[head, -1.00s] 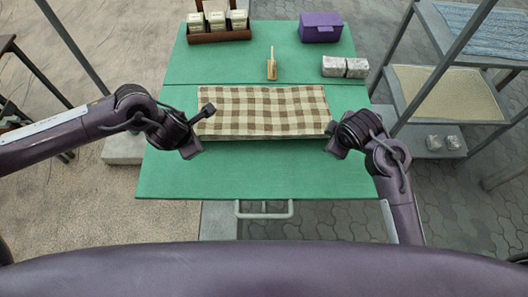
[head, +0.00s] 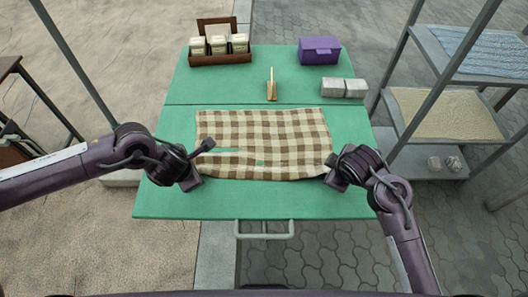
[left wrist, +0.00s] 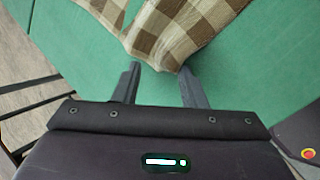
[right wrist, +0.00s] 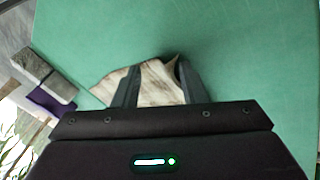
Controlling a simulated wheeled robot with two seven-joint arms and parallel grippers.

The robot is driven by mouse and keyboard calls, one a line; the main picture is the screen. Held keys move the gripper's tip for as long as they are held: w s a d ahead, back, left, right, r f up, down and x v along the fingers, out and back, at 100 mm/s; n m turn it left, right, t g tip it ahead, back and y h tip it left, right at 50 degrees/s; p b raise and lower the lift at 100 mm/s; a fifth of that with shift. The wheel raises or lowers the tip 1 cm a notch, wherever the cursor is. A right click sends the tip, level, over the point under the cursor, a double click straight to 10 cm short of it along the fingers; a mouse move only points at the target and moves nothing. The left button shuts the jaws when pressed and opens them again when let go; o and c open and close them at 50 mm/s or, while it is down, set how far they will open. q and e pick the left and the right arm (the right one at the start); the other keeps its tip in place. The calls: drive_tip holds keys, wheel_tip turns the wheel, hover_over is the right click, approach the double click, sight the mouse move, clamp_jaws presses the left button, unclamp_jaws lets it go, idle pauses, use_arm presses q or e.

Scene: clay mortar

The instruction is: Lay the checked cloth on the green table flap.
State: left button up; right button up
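The brown and cream checked cloth (head: 262,135) lies spread on the near panel of the green table (head: 345,205), which I take to be the flap. Small green patches show through it near its left and front edges. My left gripper (head: 200,165) is at the cloth's near left corner. In the left wrist view its fingers (left wrist: 158,85) stand apart, with the bunched corner (left wrist: 150,45) at their tips. My right gripper (head: 328,168) is at the near right corner. In the right wrist view its fingers (right wrist: 155,85) stand apart, with the folded corner (right wrist: 160,82) between them.
At the back are a brown rack with several jars (head: 220,55), a purple box (head: 320,50), a small brush (head: 271,88) and grey blocks (head: 344,88). A grey shelf (head: 440,110) stands to the right. A metal handle (head: 264,230) projects from the table front.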

use_arm(q)
drive_tip(key=shift+s+d, duration=0.1)
drive_tip(key=shift+s, duration=0.05)
drive_tip(key=v, duration=0.3)
drive_tip(key=shift+r, duration=0.35)
use_arm(e)
drive_tip(key=v, duration=0.3)
drive_tip(key=shift+a+r, duration=0.1)
drive_tip(key=shift+r, duration=0.25)
use_arm(q)
drive_tip(key=s+v, duration=0.1)
drive_tip(key=v, duration=0.6)
drive_tip(key=shift+f, duration=0.2)
use_arm(e)
drive_tip(key=s+v, duration=0.1)
drive_tip(key=v, duration=0.6)
drive_tip(key=shift+f, duration=0.25)
drive_tip(key=shift+s, duration=0.15)
